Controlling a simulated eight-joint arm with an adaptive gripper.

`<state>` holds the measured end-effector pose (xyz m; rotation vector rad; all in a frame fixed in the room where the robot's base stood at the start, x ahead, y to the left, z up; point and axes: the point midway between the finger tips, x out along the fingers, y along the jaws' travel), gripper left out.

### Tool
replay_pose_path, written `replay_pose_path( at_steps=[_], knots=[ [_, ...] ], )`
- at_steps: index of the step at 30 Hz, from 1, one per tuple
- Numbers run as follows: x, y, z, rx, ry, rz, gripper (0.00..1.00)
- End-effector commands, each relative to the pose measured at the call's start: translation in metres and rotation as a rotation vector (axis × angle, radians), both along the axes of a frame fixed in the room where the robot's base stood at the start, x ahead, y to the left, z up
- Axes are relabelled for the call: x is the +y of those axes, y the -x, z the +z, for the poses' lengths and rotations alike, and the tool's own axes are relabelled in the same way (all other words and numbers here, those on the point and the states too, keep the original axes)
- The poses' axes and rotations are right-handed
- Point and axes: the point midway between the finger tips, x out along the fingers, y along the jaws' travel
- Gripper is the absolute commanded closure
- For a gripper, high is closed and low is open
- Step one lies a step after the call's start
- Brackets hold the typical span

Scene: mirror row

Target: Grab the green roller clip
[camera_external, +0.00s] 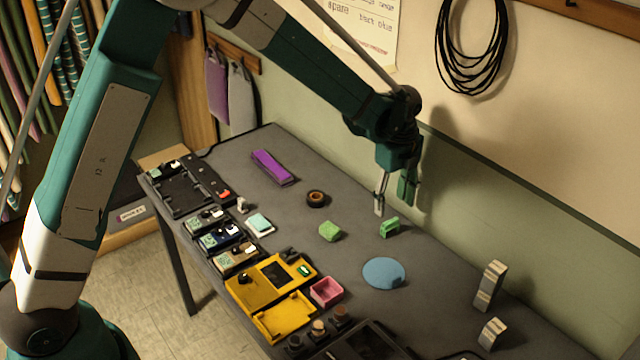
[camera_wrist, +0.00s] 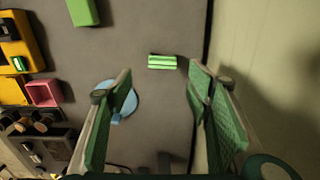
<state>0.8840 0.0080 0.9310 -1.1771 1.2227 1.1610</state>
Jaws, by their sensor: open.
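A small light-green piece with a raised, ridged shape, which looks like the green roller clip (camera_external: 389,227), lies on the grey table near the wall side. It also shows in the wrist view (camera_wrist: 162,62), lying crosswise ahead of the fingertips and between their lines. My gripper (camera_external: 393,202) is open and empty above the clip; in the wrist view its green-padded fingers (camera_wrist: 160,78) stand wide apart, with bare table between them. Nothing touches the clip. A plain green block (camera_external: 330,231) lies to its left; it shows at the top of the wrist view (camera_wrist: 83,11).
A blue disc (camera_external: 384,273) lies near the clip, with a pink box (camera_external: 326,292) and yellow case (camera_external: 259,284) further left. A brown ring (camera_external: 316,198) and purple bar (camera_external: 272,167) lie farther back. The wall (camera_wrist: 265,50) runs close along the table's right edge.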

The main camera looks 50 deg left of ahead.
Motion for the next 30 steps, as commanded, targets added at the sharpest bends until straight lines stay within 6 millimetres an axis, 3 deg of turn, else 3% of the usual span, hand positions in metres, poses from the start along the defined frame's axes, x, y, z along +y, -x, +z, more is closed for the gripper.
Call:
replay_pose_path(
  at_steps=[6, 19, 30],
  knots=[
    [0.000, -0.006, -0.016, 0.013, 0.000, -0.037, 0.50],
    [0.000, -0.007, -0.019, 0.014, 0.000, -0.040, 0.50],
    [0.000, -0.007, -0.042, 0.014, 0.000, -0.039, 0.50]
  ],
)
